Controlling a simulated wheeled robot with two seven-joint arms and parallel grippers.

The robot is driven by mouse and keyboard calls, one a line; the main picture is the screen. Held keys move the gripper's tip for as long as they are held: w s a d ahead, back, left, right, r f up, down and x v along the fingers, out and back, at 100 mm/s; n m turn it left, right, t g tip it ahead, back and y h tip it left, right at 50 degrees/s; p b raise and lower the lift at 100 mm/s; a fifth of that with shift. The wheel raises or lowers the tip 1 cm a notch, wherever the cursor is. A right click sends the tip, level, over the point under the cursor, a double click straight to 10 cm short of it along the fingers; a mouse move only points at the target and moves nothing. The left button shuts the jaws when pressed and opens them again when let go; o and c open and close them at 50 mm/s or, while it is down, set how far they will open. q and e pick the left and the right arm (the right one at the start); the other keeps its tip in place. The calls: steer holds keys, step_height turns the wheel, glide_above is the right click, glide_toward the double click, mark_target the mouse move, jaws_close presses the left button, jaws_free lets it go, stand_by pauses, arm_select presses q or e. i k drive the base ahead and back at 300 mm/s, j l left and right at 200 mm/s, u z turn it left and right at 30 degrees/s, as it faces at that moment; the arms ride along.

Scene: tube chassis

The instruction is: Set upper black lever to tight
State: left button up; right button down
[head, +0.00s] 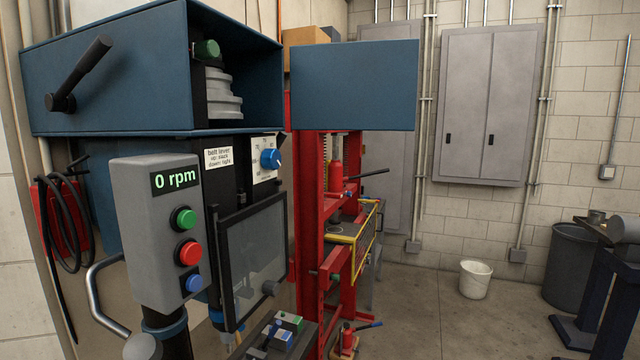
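The upper black lever (84,72) is on the left side of the blue machine housing (140,108). Its round pivot is at the lower left, and its handle slants up to the right. A white label (218,158) below the housing reads "belt lever", with what looks like "up: slack" and "down: tight". The handle is in the raised position. Inside the open housing a stepped grey pulley (222,92) shows under a green knob. Neither of my grippers is in view.
A grey control box (155,225) reading 0 rpm, with green, red and blue buttons, stands below the housing. The blue housing door (355,85) is swung open to the right. A clear guard (255,250) and a red press (310,220) stand nearby. Open floor lies at right.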

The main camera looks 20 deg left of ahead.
mark_target(57, 101)
steer(key=u, duration=1.65)
